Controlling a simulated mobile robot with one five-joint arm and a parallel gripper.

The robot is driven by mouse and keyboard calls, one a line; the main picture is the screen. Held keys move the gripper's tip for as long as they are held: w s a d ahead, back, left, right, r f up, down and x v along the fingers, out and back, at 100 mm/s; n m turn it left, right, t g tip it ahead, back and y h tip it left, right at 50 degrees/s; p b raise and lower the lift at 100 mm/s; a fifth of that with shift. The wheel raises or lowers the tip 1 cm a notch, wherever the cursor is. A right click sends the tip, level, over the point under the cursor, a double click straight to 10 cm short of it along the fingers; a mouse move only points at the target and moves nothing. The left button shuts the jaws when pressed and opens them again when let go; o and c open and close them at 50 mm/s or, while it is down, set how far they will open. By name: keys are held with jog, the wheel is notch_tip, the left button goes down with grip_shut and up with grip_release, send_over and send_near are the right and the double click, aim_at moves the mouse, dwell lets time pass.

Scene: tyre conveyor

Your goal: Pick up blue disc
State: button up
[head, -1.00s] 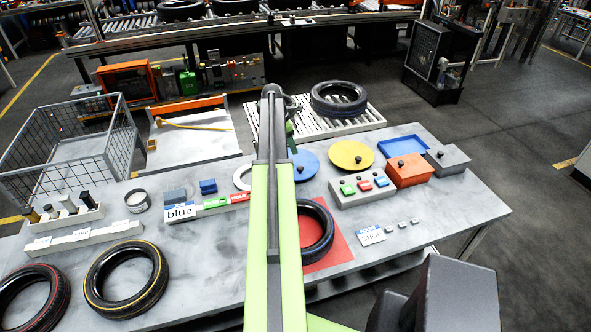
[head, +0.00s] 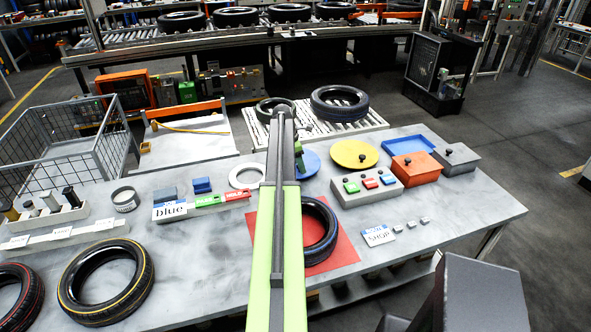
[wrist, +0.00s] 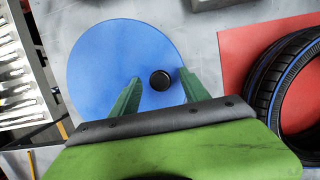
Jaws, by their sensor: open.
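The blue disc (wrist: 115,65) lies flat on the grey marbled table, with a small black knob (wrist: 160,80) standing up from it. In the head view the blue disc (head: 309,160) is partly hidden behind my arm. My gripper (wrist: 157,84) is open in the wrist view, its two green fingers apart on either side of the knob in the picture. The fingers do not appear to touch the knob; how high they are above the disc I cannot tell. In the head view my gripper (head: 299,147) shows only in part beyond my arm's end.
A tyre (head: 319,228) lies on a red mat (head: 340,250) close to the disc. A slatted rack (head: 345,131) with tyres stands behind.

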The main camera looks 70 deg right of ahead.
jog(key=shift+r, duration=0.1)
grip_shut()
dwell(1.3)
